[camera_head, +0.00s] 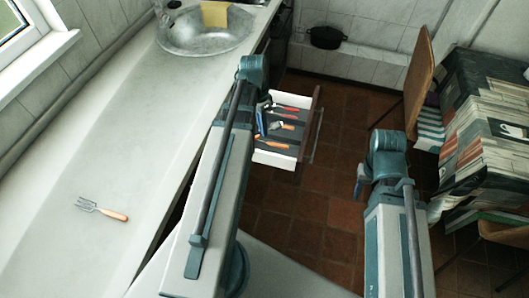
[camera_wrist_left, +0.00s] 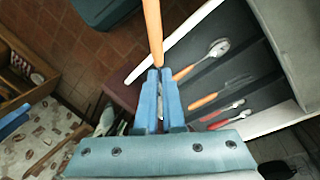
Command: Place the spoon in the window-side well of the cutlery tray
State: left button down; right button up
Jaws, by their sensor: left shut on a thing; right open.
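My left gripper (camera_wrist_left: 160,78) is shut on an orange handle (camera_wrist_left: 152,25), which points away from the fingers in the left wrist view. The other end of this utensil is hidden, so I cannot tell its kind. The dark cutlery tray (camera_wrist_left: 203,28) lies in an open white drawer beside the gripper. In it lie an orange-handled spoon (camera_wrist_left: 216,48), another orange-handled utensil (camera_wrist_left: 203,101) and red-handled pieces (camera_wrist_left: 222,122). In the head view, my arm partly covers the drawer (camera_head: 274,160) and the left fingers (camera_head: 259,118) are over its left side. My right gripper (camera_head: 361,182) is open and empty.
A fork (camera_head: 103,209) with an orange handle lies on the pale counter (camera_head: 110,130). A metal sink (camera_head: 205,38) with a yellow cloth (camera_head: 214,14) is at the back, and a window (camera_head: 18,22) is at the left. A table with a patterned cloth (camera_head: 485,130) and chairs stand at the right.

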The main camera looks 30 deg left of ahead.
aim_at(273, 151)
pick_arm(q)
jog(key=d+f+m+b, duration=0.1)
jog(key=m, duration=0.2)
jog(key=w+d+f+m+y+b, duration=0.1)
jog(key=m, duration=0.3)
jog(key=w+d+f+m+g+b, duration=0.1)
jog(key=f+m, duration=0.1)
jog(key=m, duration=0.1)
jog(key=shift+w+m+y, duration=0.15)
jog(key=shift+m+y, duration=0.15)
jog(key=shift+f, duration=0.1)
notch_tip(273, 151, down, 10)
jog(key=b, duration=1)
jog(key=shift+f, duration=0.1)
jog(key=c, duration=1.3)
grip_release()
jog(key=shift+r, duration=0.2)
